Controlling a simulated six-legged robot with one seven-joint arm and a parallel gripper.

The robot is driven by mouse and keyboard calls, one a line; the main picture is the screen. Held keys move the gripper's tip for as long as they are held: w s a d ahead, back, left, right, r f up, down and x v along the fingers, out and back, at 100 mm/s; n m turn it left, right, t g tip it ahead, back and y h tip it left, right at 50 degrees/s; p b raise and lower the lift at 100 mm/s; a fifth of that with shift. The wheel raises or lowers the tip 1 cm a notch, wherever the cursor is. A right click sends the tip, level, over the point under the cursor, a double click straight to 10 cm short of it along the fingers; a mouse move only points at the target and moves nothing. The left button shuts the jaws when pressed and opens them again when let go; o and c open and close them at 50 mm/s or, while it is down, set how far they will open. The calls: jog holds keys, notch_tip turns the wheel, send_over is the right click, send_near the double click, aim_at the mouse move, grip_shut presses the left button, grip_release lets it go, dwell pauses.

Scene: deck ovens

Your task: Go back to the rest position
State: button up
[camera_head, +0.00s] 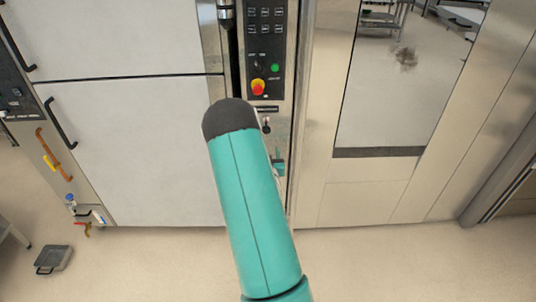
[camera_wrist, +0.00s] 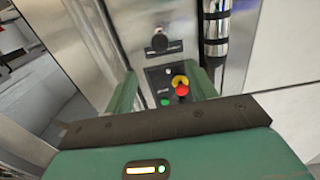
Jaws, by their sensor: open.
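My gripper (camera_wrist: 163,84) is open in the wrist view, its two green fingers apart and nothing held between them. Beyond and between the fingers is a control panel with a red and yellow button (camera_wrist: 181,88) and a green button (camera_wrist: 165,102). In the head view my teal arm reaches up toward the same panel (camera_head: 266,40) and hides most of my gripper. The red and yellow button (camera_head: 258,87) and green button (camera_head: 275,68) show just above the arm. Contact with the panel cannot be told.
A large pale oven door (camera_head: 140,150) with black handles is left of the arm. A metal door with a tall window (camera_head: 405,75) is on the right. A grey pedal-like box (camera_head: 53,259) lies on the floor at lower left. The floor (camera_head: 400,265) at lower right is clear.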

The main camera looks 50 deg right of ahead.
dwell(0.5)
jog(key=w+a+r+n+y, duration=0.1)
jog(key=w+a+r+y, duration=0.25)
jog(key=a+r, duration=0.35)
jog(key=w+a+r+y, duration=0.2)
jog(key=w+a+r, duration=0.25)
jog(key=a, duration=0.35)
jog(key=s+a+r+n+g+y, duration=0.1)
jog(key=s+a+r+n+y, duration=0.2)
jog(key=a, duration=0.5)
jog(key=s+a+r+g+y, duration=0.1)
jog(key=s+a+r+y, duration=0.15)
jog(key=a+r, duration=0.45)
jog(key=s+a+r+n+g+y, duration=0.2)
jog(key=s+a+n+g, duration=0.2)
jog(key=s+a, duration=1.2)
jog(key=s+n, duration=0.1)
jog(key=s, duration=0.3)
jog(key=shift+s+a+r, duration=0.2)
jog(key=shift+s+a, duration=0.1)
jog(key=shift+s, duration=0.05)
